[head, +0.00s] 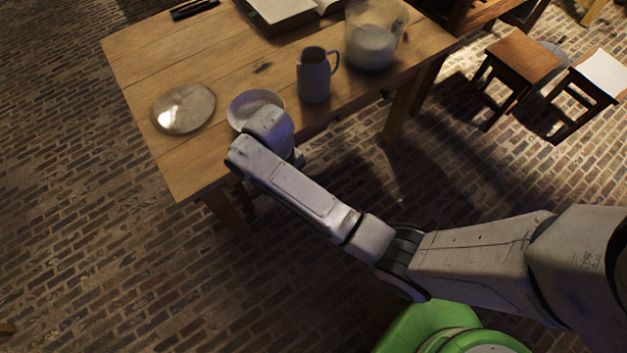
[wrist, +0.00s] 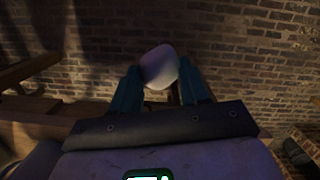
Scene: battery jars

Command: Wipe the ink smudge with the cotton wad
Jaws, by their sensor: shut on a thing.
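The cotton wad (wrist: 159,66) is a pale rounded lump held between the two teal fingers of my gripper (wrist: 160,84) in the wrist view. My gripper is shut on it. In the head view the fingers and the wad are hidden behind my arm, near the table's front edge beside the white bowl. The ink smudge (head: 262,68) looks like a small dark mark on the wooden table (head: 140,62), behind the bowl and left of the grey jug. My gripper is apart from it, on the near side.
A white bowl (head: 240,108) is close to my wrist. A shiny round plate (head: 184,108) lies left of it. The grey jug (head: 314,80) and a glass jar (head: 372,45) stand to the right. An open book (head: 290,12) lies at the back. The table's left part is mostly clear.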

